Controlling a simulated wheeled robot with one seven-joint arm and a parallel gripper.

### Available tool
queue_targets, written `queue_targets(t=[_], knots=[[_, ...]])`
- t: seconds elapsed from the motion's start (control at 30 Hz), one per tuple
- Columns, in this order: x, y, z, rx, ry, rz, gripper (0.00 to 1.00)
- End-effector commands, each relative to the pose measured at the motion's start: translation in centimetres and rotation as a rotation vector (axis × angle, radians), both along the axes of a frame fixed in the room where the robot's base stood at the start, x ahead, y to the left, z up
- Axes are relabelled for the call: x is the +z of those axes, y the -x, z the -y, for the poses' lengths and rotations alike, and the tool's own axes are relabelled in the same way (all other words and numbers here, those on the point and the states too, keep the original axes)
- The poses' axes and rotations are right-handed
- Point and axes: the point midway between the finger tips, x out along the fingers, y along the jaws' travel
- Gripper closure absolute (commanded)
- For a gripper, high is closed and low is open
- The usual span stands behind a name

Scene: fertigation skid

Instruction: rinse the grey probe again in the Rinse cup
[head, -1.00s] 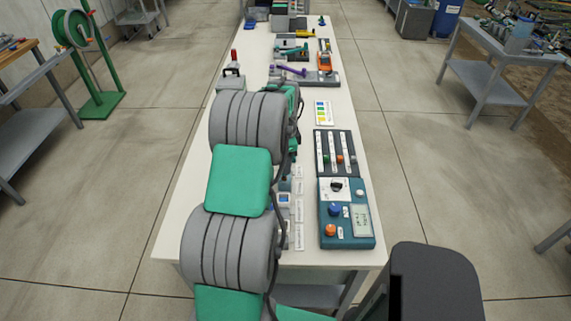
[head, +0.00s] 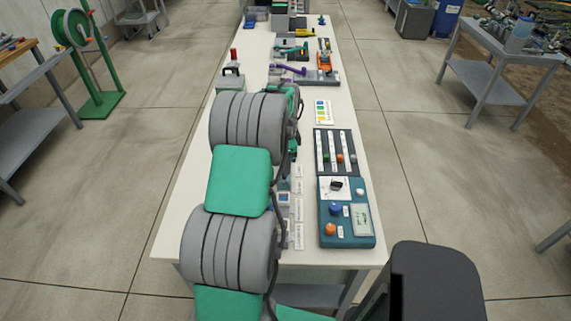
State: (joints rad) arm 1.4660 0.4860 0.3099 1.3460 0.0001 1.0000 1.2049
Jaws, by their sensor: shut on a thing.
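My arm (head: 240,180) lies over the left side of the long white bench and covers much of its near part. My gripper, its fingertips and anything between them are hidden behind the arm's links. The grey probe cannot be made out. A column of small white label cards (head: 299,208) runs along the arm's right edge. Small grey and blue items (head: 284,198) show beside these cards, partly covered by the arm. The card print is too small to read, so I cannot tell which item is the Rinse cup.
Right of the cards stand a teal control box (head: 346,233) with knobs and a display, and a dark slider panel (head: 337,152). A colour chart (head: 323,111) lies beyond. The bench's right edge strip is clear.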

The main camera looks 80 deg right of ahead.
Motion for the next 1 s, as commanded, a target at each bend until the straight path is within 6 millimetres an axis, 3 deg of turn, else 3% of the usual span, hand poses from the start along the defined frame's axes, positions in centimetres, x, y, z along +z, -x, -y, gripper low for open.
queue_targets(t=[0.27, 1.0], knots=[[1.6, 0.0, 0.0, 0.0, 0.0, 0.0, 1.0], [0.0, 0.0, 0.1, 0.0, 0.002, 0.0, 1.0]])
